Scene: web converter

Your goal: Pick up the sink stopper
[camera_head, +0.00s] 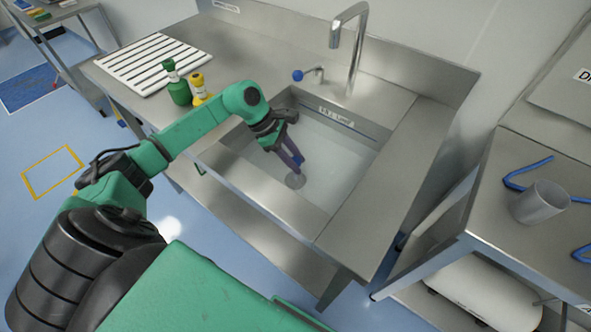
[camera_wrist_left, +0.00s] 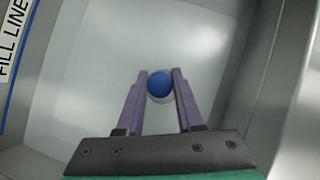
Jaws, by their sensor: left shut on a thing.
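The sink stopper shows in the left wrist view as a round blue knob (camera_wrist_left: 159,84) over a pale disc, between the purple fingertips. In the head view its grey disc (camera_head: 295,182) shows just below the fingertips, low in the sink basin (camera_head: 335,170). My left gripper (camera_head: 294,164) reaches down into the basin and is shut on the stopper; its fingers also show in the left wrist view (camera_wrist_left: 159,76). I cannot tell whether the disc touches the basin floor. My right gripper is not in view.
A tall faucet (camera_head: 357,40) and a blue-knobbed tap lever (camera_head: 298,76) stand behind the basin. A green bottle (camera_head: 179,90) and a yellow bottle (camera_head: 199,88) stand left, near my arm. A metal cup (camera_head: 540,202) is on the right table. The basin walls surround my gripper.

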